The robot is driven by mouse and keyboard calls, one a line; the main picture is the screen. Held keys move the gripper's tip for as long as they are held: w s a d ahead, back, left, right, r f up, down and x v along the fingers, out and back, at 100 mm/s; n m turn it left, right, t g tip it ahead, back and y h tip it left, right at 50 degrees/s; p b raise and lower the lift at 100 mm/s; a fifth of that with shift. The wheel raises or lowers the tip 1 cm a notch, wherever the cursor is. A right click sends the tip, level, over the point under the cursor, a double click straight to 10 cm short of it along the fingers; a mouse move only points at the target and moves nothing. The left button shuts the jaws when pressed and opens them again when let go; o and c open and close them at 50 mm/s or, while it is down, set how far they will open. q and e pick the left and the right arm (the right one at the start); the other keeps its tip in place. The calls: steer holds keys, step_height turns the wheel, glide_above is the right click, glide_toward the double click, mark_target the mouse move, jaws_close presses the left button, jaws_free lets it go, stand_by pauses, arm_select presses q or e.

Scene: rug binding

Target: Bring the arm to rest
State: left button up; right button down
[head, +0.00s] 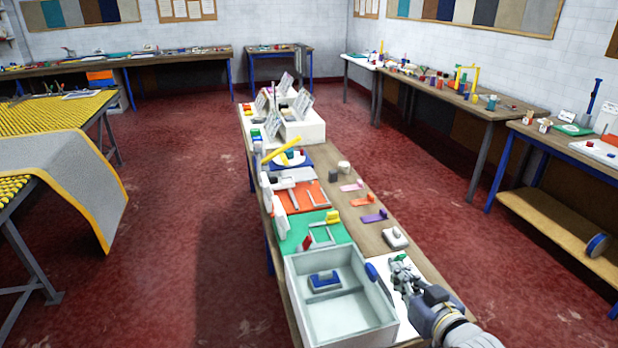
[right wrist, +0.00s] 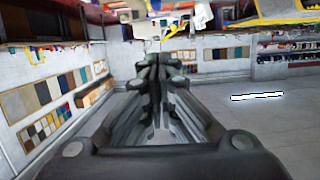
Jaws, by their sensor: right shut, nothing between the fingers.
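My right gripper (head: 398,268) is at the near right end of the long middle table (head: 365,205). It is beside the right wall of a pale open box (head: 340,300) and above a white board. Its fingers are shut and hold nothing. The right wrist view shows the closed fingers (right wrist: 160,62) with the room behind them. The fingers hide part of the white board in the head view. My left gripper is in neither view.
The pale box holds a blue block (head: 324,281). A green board (head: 300,232), an orange board (head: 312,195) and white stands fill the table's left side. A grey rug (head: 75,180) hangs off a table at left. The red floor (head: 200,200) between them is clear.

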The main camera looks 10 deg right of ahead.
steer(key=s+a+f+n+g, duration=0.1)
steer(key=s+a+f+g, duration=0.35)
steer(key=s, duration=0.35)
steer(key=s+a+f+g, duration=0.3)
steer(key=s+f, duration=0.3)
steer(key=s, duration=0.2)
steer(key=s+a+f+n+g, duration=0.1)
steer(key=s+a+f+g, duration=0.35)
steer(key=s, duration=0.45)
step_height(320, 180, down, 29)
steer(key=s+g+b, duration=0.1)
steer(key=b, duration=0.2)
arm_select(q)
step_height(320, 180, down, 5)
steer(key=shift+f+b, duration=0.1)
steer(key=shift+b, duration=0.95)
arm_select(e)
steer(key=s+d+f, duration=0.2)
steer(key=s+f, duration=0.6)
steer(key=f, duration=0.1)
steer(key=s+d+f+g, duration=0.1)
steer(key=s+f, duration=0.8)
steer(key=f, duration=0.1)
steer(key=shift+d+h, duration=0.3)
steer(key=shift+d, duration=0.05)
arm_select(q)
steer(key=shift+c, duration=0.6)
